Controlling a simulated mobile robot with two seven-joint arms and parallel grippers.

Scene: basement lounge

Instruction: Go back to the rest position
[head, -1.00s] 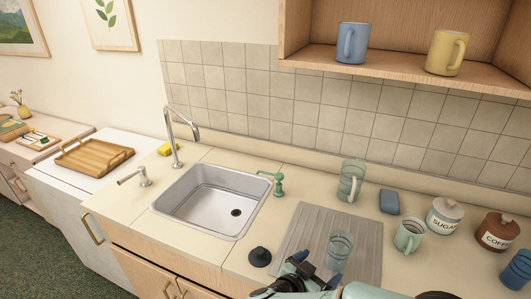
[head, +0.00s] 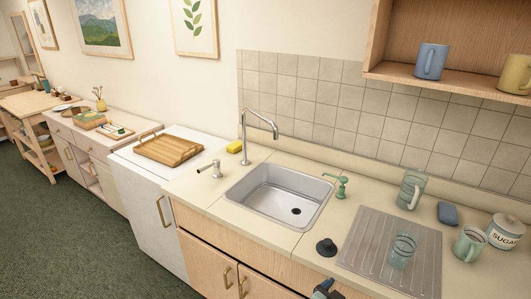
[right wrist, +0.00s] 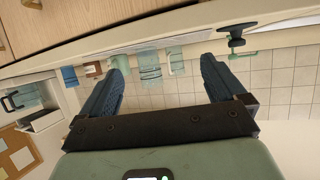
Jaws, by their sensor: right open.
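My right gripper (right wrist: 164,62) is open in the right wrist view, with its two dark blue fingers spread and nothing held between them. In the head view only a small dark part of it shows at the bottom edge (head: 325,290), in front of the counter and below the black stopper. A clear glass (head: 402,251) stands upright on the ribbed drainboard (head: 365,250), apart from the gripper. The right wrist view is upside down and shows glassware (right wrist: 150,66) beyond the gap between the fingers. My left gripper is not in view.
The sink (head: 280,195) is empty, with a tall faucet (head: 262,122) behind it. A black stopper (head: 326,247), a green mug (head: 469,244), a glass pitcher (head: 411,190) and a sugar jar (head: 506,231) stand on the counter. A wooden tray (head: 169,150) lies to the left. The green floor at left is clear.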

